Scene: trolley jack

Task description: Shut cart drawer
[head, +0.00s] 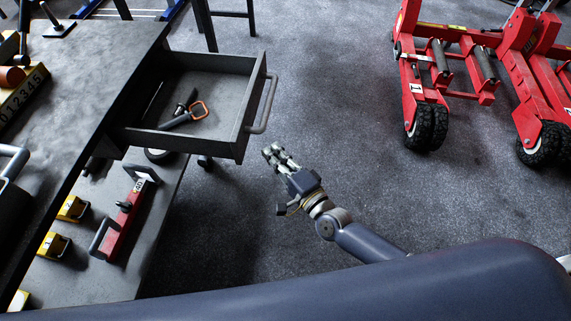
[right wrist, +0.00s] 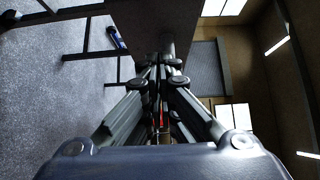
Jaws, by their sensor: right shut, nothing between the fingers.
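The cart drawer (head: 188,134) is pulled out to the right from the grey cart (head: 95,85) in the head view. A bar handle (head: 268,103) is on the drawer's front. My right gripper (head: 271,151) is shut and empty, just to the right of and below the drawer's front corner, apart from the handle in the head view. In the right wrist view its fingers (right wrist: 163,73) point at a dark grey surface, which I cannot surely name. My left gripper is not in view.
The cart's lower shelf (head: 120,272) holds a red tool (head: 127,217) and yellow blocks (head: 72,208). Red jacks (head: 428,85) with black wheels stand at the upper right. Grey floor is clear between the drawer and the jacks.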

